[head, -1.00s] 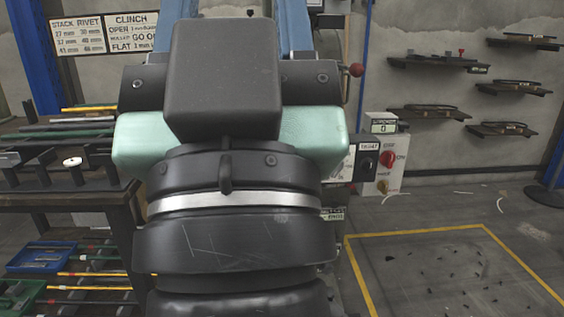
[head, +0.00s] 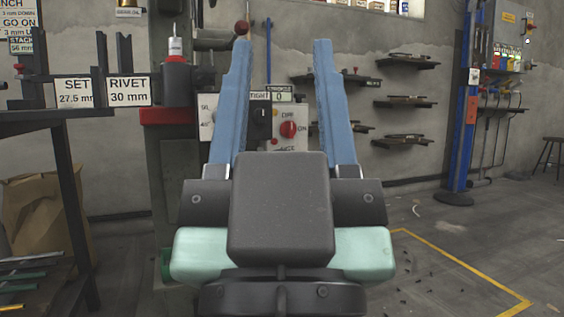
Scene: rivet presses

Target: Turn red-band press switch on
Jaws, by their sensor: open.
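The press (head: 155,190) with a red band (head: 168,116) stands just left of my gripper in the head view. To its right, framed between my blue fingers, is a pale control box (head: 293,148). It carries a red rotary switch (head: 288,129) between OFF and ON marks; its exact setting is too small to tell. A black knob (head: 263,114) under a "TIGHT" label sits to its left. My gripper (head: 282,46) is open and empty, its fingers pointing up and away in front of the box. The left finger hides part of the panel.
A counter display (head: 279,97) reading 0 tops the box. A red ball lever (head: 242,27) is close to the left fingertip. SET and RIVET signs (head: 102,92) are at left. Wall shelves (head: 405,101) and a blue post (head: 463,110) are at right. Yellow-marked floor (head: 465,272) is mostly open.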

